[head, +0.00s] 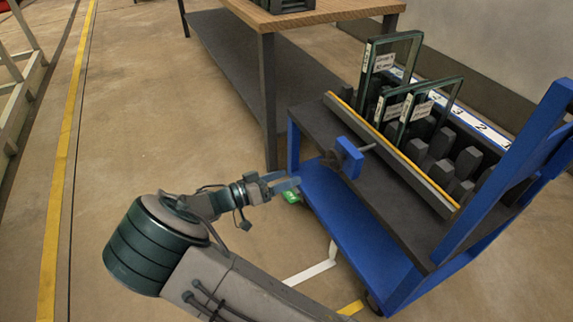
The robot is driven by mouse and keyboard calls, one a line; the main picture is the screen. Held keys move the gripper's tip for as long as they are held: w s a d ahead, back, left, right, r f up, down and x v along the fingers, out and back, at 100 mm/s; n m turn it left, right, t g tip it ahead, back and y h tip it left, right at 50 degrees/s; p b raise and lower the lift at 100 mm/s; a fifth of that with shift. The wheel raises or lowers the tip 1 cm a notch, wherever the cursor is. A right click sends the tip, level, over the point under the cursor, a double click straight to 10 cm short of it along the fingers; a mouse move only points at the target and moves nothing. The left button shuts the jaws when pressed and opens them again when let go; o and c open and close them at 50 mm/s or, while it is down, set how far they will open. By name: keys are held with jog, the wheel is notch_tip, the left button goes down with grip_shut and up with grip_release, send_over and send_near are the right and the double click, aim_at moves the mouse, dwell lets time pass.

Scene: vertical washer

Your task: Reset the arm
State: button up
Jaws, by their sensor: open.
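My arm reaches in from the bottom of the head view and bends toward the right. My gripper (286,185) is at its end, small in the picture, and looks empty. It is open. It is close to the left edge of a blue cart (345,222), near the cart's lower shelf and left of a blue block (349,157) on the cart's front. I cannot tell whether it touches the cart. A small green object (291,197) shows just below the gripper; what it is cannot be told.
The cart's rack holds several glass panes with labels (384,62) between dark pegs (440,142). A wooden-topped table (310,17) stands behind, left of the cart. A yellow floor line (62,160) runs at left. The floor between line and cart is clear apart from my arm.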

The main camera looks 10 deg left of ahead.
jog(key=s+d+r+g+y+p, duration=0.3)
jog(key=d+r+g+p, duration=0.2)
jog(key=d+r+p, duration=0.3)
jog(key=s+d+r+g+y+p, duration=0.3)
jog(key=d+r+g+p, duration=0.25)
jog(key=d+r, duration=0.4)
jog(key=s+d+r+n+t+y+p, duration=0.1)
jog(key=s+d+r+y+p, duration=0.1)
jog(key=r+p, duration=0.4)
jog(key=s+d+r+n+t+y+p, duration=0.1)
jog(key=s+r+y+p, duration=0.3)
jog(key=r, duration=0.8)
jog(key=s+d+r+n+t+y+p, duration=0.1)
jog(key=s+d+r+n+y+p, duration=0.1)
jog(key=s+r+p, duration=0.5)
notch_tip(320, 180, up, 2)
jog(key=shift+s+d+y+p, duration=0.25)
jog(key=shift+d+y+p, duration=0.3)
jog(key=shift+p, duration=0.15)
